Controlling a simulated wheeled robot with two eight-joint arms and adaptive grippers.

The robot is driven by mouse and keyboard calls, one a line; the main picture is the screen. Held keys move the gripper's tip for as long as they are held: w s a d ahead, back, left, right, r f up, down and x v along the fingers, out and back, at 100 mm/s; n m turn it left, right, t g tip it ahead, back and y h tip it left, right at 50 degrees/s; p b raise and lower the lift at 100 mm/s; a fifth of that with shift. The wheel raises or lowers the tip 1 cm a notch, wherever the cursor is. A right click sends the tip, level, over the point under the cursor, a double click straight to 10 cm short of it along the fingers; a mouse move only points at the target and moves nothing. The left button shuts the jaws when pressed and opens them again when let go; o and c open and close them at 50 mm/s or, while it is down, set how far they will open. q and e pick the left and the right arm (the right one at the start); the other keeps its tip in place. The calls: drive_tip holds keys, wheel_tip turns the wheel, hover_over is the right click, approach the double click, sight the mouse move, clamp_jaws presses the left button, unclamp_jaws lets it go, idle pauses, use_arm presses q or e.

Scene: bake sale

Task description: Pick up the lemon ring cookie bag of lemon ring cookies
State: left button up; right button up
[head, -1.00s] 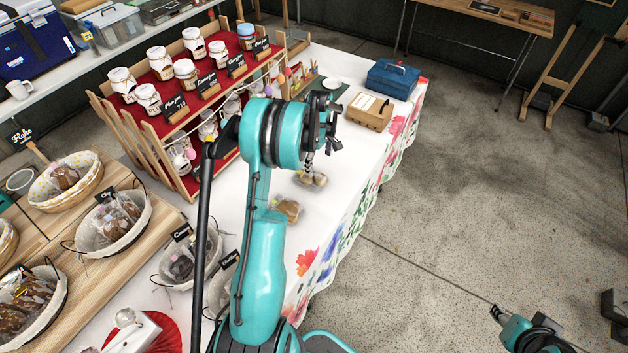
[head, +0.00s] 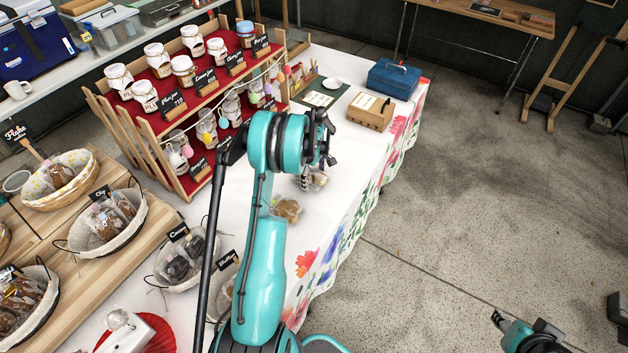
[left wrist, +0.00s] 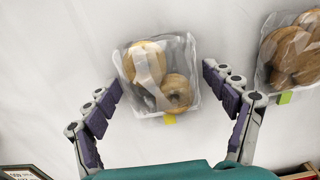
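A clear bag of pale ring cookies with a yellow tag (left wrist: 160,78) lies on the white tablecloth in the left wrist view. I take it to be the lemon ring cookie bag; no name is readable on it. It shows in the head view (head: 317,179), partly hidden by my left gripper (head: 315,168). That gripper is open above the bag, one finger on each side in the wrist view, with gaps between fingers and bag. My right gripper (head: 499,319) is at the bottom right of the head view, over the floor; its fingers are not clear.
A second bag with browner cookies and a green tag (left wrist: 292,55) lies near the right finger; a bag (head: 287,209) shows left of the gripper in the head view. A jar rack (head: 180,140) stands to the left, a cardboard box (head: 370,112) and blue box (head: 393,80) farther back.

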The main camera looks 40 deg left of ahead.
use_arm(q)
drive_tip(key=c, duration=0.8)
drive_tip(key=shift+c, duration=0.2)
drive_tip(key=shift+r, duration=0.1)
